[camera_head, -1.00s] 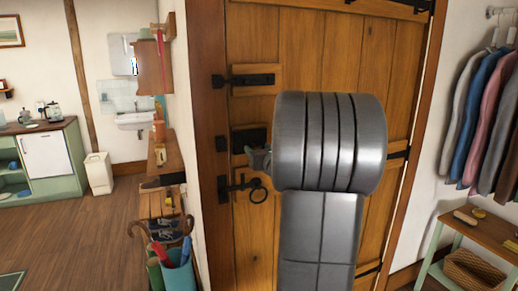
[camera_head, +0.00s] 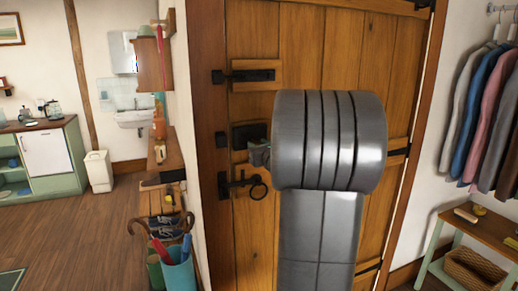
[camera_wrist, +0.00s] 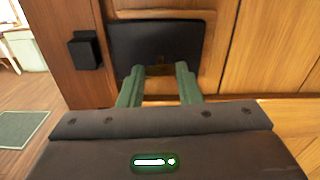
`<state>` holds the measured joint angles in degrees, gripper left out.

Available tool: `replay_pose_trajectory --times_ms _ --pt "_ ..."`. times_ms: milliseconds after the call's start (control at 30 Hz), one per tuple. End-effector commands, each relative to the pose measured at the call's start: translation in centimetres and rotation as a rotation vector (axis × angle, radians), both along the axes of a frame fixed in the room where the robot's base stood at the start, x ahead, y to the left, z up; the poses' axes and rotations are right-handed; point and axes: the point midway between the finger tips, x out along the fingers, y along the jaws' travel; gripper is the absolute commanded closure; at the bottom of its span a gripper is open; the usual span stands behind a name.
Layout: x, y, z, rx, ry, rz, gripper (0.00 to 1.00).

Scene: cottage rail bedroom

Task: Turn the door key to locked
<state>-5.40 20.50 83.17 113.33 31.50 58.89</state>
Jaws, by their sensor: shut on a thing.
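The wooden door (camera_head: 300,50) stands closed in front of me. Its black lock case (camera_head: 248,132) is on the door's left side, and it fills the upper middle of the wrist view (camera_wrist: 150,42). My gripper (camera_head: 258,152) is at the lock case, mostly hidden by my arm in the head view. In the wrist view its two green fingers (camera_wrist: 160,72) close around a small, dark brass-coloured key (camera_wrist: 160,68) at the lower edge of the lock case. The key is mostly hidden between the fingers, so its turn angle cannot be read.
A black bolt (camera_head: 245,76) is above the lock, and a latch with a ring handle (camera_head: 258,187) is below it. A bin with umbrellas (camera_head: 178,268) stands left of the door. Hanging coats (camera_head: 485,115) and a bench (camera_head: 485,230) are at right. Open floor (camera_head: 80,225) lies left.

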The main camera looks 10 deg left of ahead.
Motion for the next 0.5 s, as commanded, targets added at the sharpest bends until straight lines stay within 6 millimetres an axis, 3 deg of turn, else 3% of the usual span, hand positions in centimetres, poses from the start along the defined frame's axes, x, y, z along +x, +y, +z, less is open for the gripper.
replay_pose_trajectory --times_ms 500 --pt "-0.06 0.09 -0.44 -0.357 -0.248 0.000 0.92"
